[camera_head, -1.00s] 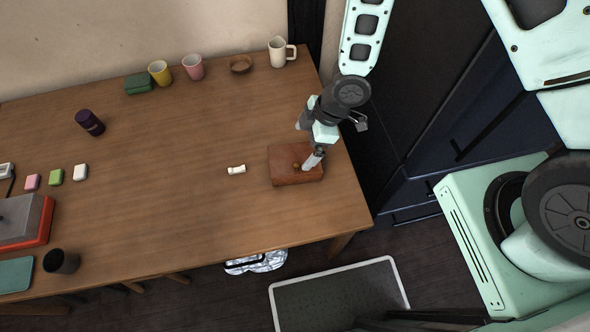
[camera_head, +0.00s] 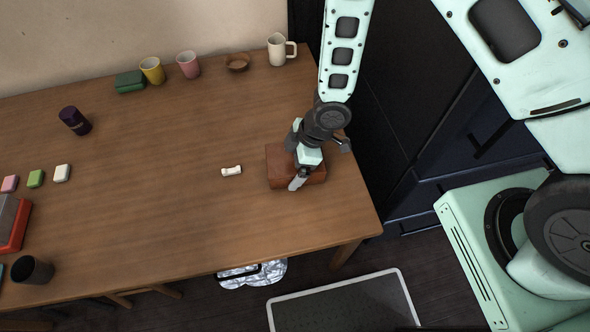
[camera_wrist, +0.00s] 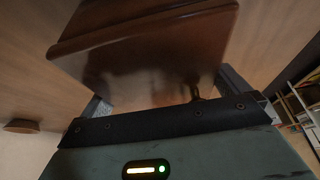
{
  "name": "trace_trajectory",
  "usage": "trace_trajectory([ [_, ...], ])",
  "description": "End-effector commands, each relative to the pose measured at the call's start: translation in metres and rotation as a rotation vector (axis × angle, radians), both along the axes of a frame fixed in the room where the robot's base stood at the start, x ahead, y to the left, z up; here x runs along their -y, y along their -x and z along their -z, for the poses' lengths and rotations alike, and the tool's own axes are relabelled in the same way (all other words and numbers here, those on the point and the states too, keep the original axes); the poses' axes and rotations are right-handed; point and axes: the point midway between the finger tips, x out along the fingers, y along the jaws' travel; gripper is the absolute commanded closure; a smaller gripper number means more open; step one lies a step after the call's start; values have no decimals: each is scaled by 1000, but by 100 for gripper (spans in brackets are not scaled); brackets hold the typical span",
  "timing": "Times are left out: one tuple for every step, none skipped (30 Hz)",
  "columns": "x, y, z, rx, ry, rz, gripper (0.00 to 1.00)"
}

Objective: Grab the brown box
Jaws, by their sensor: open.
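The brown box (camera_head: 281,163) is a reddish-brown wooden box lying near the right end of the table. My gripper (camera_head: 295,170) is over the box in the head view, and the gripper and wrist cover part of it. In the wrist view the box (camera_wrist: 150,50) fills the upper middle, with its lid edge showing. The open fingers of my gripper (camera_wrist: 172,95) show at the left and right of the box. I cannot tell whether they touch it.
A small white item (camera_head: 231,171) lies left of the box on the wooden table (camera_head: 190,220). A white mug (camera_head: 277,50), a wooden bowl (camera_head: 237,62) and cups stand along the back. Dark cabinets (camera_head: 400,130) stand close on the right.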

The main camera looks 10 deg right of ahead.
Motion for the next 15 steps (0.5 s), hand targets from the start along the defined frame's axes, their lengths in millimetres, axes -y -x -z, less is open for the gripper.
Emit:
trace_trajectory([
  [-1,0,2,1,0,0,0],
  [-1,0,1,1,0,0,0],
  [-1,0,1,1,0,0,0],
  [0,0,0,1,0,0,0],
  [0,0,0,1,0,0,0],
  [0,0,0,1,0,0,0],
  [0,0,0,1,0,0,8],
  [0,0,0,1,0,0,17],
  [0,0,0,1,0,1,28],
  [0,0,0,1,0,1,36],
  [0,0,0,1,0,1,39],
  [-1,-1,0,1,-1,0,39],
  [-1,-1,0,1,-1,0,39],
  [-1,-1,0,1,-1,0,39],
  [-1,-1,0,1,-1,0,39],
])
